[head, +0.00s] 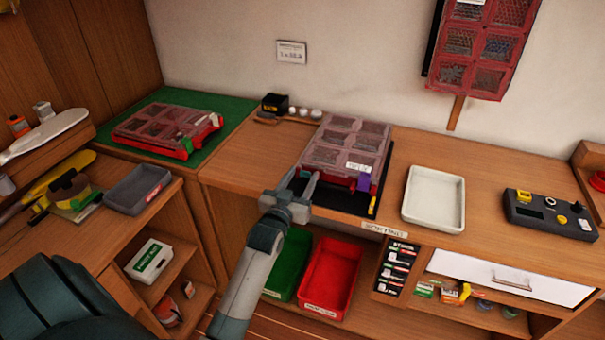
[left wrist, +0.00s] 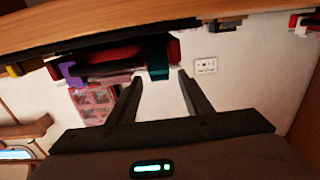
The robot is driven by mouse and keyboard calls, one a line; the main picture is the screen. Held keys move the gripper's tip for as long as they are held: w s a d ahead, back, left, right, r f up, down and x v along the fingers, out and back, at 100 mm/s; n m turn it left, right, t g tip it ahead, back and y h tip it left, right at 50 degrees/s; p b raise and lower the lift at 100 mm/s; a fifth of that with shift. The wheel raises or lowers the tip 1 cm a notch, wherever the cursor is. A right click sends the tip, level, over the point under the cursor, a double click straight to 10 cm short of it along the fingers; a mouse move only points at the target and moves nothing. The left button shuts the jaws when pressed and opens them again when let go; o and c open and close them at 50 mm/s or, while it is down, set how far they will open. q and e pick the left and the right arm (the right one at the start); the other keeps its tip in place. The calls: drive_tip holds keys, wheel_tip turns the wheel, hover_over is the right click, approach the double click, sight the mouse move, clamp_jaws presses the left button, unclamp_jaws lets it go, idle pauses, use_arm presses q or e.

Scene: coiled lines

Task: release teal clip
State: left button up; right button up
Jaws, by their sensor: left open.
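A clear-lidded red case (head: 345,140) lies on a black mat (head: 375,203) at the middle of the bench. Its purple clip (head: 364,183) shows at the front right; it also shows in the left wrist view (left wrist: 70,74). The teal clip (left wrist: 158,56) sits on the case's front edge in the left wrist view; in the head view I cannot make it out behind my gripper. My left gripper (head: 299,178) is open and empty at the case's front left. In the left wrist view its fingertips (left wrist: 160,76) straddle the clip's line, apparently just short of it. My right gripper is not in view.
A second red case (head: 165,128) lies on a green mat (head: 228,104) at left. Green (head: 289,266) and red (head: 331,279) bins sit below the bench edge.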

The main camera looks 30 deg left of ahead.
use_arm(q)
drive_tip(key=shift+w+a, duration=0.1)
drive_tip(key=shift+w, duration=0.3)
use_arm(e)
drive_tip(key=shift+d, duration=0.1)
use_arm(q)
drive_tip(key=c, duration=1.1)
drive_tip(key=shift+o, duration=0.2)
drive_tip(key=shift+f+b, duration=0.25)
drive_tip(key=shift+b, duration=0.3)
drive_tip(key=shift+s+f+t+b, duration=0.2)
drive_tip(key=shift+f+t+b, duration=0.15)
drive_tip(key=shift+t+b, duration=0.45)
drive_tip(key=shift+s+t+b, duration=0.15)
drive_tip(key=shift+t+b, duration=0.15)
drive_tip(key=shift+b, duration=0.85)
drive_tip(key=shift+r, duration=0.1)
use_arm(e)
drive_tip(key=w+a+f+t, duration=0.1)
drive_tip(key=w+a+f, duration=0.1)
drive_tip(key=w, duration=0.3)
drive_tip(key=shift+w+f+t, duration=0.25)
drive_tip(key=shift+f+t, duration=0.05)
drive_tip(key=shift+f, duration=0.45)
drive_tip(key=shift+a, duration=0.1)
